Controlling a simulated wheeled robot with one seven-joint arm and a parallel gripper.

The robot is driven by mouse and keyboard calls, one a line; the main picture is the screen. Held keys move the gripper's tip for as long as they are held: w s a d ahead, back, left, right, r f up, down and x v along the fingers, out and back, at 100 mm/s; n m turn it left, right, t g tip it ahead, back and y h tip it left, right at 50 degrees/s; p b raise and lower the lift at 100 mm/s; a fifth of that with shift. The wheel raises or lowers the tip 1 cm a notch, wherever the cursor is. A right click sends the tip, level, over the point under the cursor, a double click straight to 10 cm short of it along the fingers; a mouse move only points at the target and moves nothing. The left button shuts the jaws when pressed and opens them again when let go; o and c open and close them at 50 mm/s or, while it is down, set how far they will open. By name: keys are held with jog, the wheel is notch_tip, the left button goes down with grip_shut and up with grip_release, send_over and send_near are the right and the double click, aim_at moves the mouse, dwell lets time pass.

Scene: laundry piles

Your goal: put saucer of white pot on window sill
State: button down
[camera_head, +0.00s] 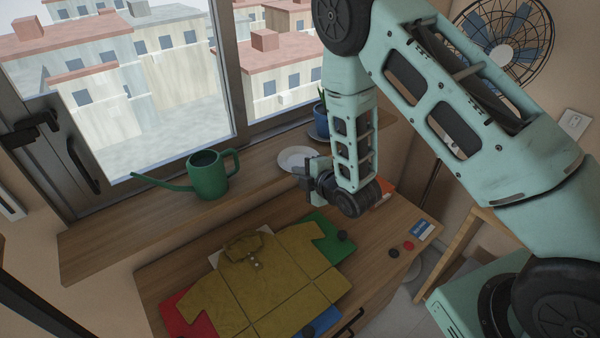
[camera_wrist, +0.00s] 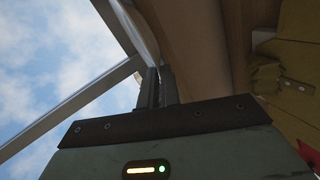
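A white saucer (camera_head: 296,157) is at the window sill (camera_head: 120,235), right of the green watering can. My gripper (camera_head: 303,174) is at the saucer's near edge. In the wrist view the saucer (camera_wrist: 138,32) shows nearly edge-on, and the fingers (camera_wrist: 158,86) are close together with its rim between them. The head view does not show clearly whether the saucer touches the sill. I see no white pot.
The green watering can (camera_head: 207,178) stands on the sill to the left. A blue pot with a plant (camera_head: 321,122) stands at the right behind my arm. A mustard shirt (camera_head: 262,285) lies on the cabinet (camera_head: 165,275) below. The sill between can and saucer is clear.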

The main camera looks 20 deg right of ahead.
jog(key=shift+f, duration=0.1)
jog(key=c, duration=2)
grip_release()
jog(key=o, duration=0.4)
